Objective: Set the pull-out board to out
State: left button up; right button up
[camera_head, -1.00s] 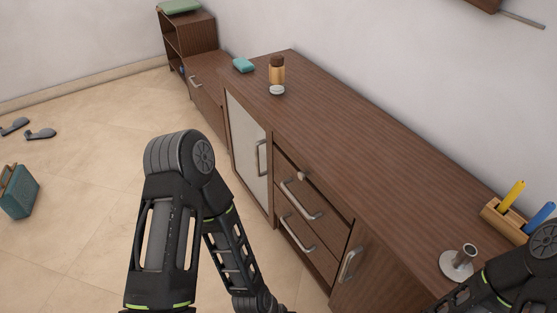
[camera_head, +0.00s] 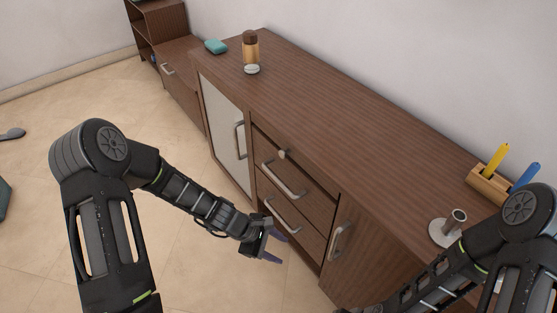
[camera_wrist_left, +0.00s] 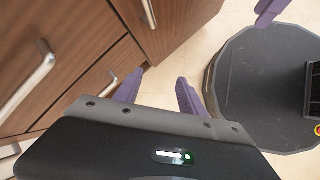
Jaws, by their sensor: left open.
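The pull-out board shows in the head view as a narrow strip with a small pale round knob (camera_head: 283,154), just under the worktop and above the drawers. It looks about flush with the cabinet front. My left gripper (camera_head: 274,247) is open and empty, in front of the lower drawer, below and apart from the knob. In the left wrist view its two purple fingers (camera_wrist_left: 158,90) are spread, with drawer fronts to the left. My right arm comes in at the lower right of the head view, its gripper out of frame. A purple finger, apparently my right gripper's (camera_wrist_left: 270,10), is cut off in the wrist view.
Two drawers with bar handles (camera_head: 284,182) lie below the board, between a pale door (camera_head: 222,130) and a brown door with a handle (camera_head: 338,242). A bottle (camera_head: 250,50), a metal stand (camera_head: 447,230) and a pen holder (camera_head: 488,184) stand on the worktop.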

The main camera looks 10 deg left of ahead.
pick_arm(q)
jog(key=w+a+r+n+t+h+b, duration=0.1)
jog(key=w+a+r+n+t, duration=0.1)
jog(key=w+a+r+n, duration=0.3)
jog(key=w+a+r+n+t+h+b, duration=0.15)
jog(key=w+r, duration=0.25)
jog(key=w, duration=0.4)
jog(key=n+t, duration=0.4)
jog(key=n, duration=0.1)
send_near(281, 154)
jog(key=shift+w+d+f+p, duration=0.25)
jog(key=shift+w+d+p, duration=0.05)
jog(key=shift+w+d, duration=0.1)
pick_arm(e)
notch_tip(281, 154, down, 3)
pick_arm(q)
jog(key=shift+m, duration=0.25)
jog(key=x, duration=0.8)
jog(key=shift+a, duration=0.1)
jog(key=shift+c, duration=0.5)
grip_shut()
